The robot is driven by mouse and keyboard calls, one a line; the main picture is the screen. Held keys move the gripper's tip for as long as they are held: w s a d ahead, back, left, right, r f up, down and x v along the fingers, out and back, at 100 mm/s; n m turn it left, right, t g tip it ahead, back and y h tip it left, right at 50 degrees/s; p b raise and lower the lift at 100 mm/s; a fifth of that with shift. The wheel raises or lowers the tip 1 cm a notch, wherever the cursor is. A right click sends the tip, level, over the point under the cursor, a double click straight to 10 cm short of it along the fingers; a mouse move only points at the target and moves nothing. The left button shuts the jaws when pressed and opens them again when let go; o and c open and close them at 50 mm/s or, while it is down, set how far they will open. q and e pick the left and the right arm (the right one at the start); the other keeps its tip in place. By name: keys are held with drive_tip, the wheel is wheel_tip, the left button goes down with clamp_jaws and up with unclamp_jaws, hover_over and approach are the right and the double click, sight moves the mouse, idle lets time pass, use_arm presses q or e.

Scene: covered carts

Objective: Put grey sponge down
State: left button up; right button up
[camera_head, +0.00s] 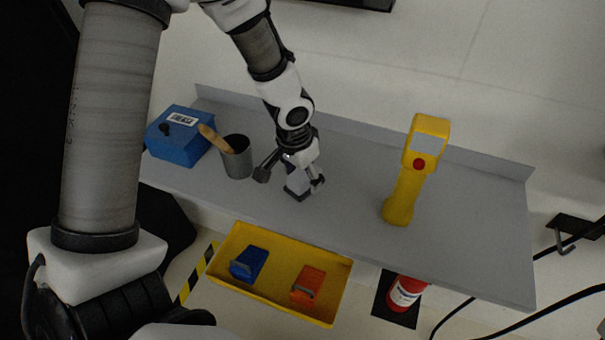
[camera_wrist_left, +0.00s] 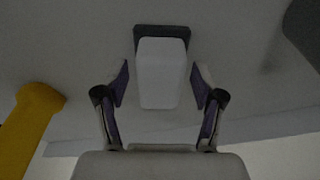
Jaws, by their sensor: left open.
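The grey sponge (camera_head: 297,185) stands upright on the grey shelf top (camera_head: 350,215), near its front edge and left of the yellow scanner-like device. In the left wrist view the sponge (camera_wrist_left: 160,75) shows as a pale block with a dark base, between the fingers. My left gripper (camera_head: 290,178) is open around it, with a gap on each side; the fingers also show in the left wrist view (camera_wrist_left: 160,88). My right gripper is not in view.
A blue box (camera_head: 178,140) and a grey cup (camera_head: 237,160) with a wooden-handled tool stand to the left. A yellow device (camera_head: 403,190) stands to the right. A yellow tray (camera_head: 222,262) with blue and orange items is below. The shelf's right end is clear.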

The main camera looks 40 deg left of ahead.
sight(296, 179)
use_arm(q)
drive_tip(key=shift+r+p, duration=0.3)
drive_tip(key=shift+r, duration=0.2)
wheel_tip(296, 179, up, 11)
drive_tip(key=s+p, duration=0.1)
drive_tip(key=shift+s+a, duration=0.15)
drive_tip(key=shift+s, duration=0.25)
drive_tip(key=shift+r, duration=0.1)
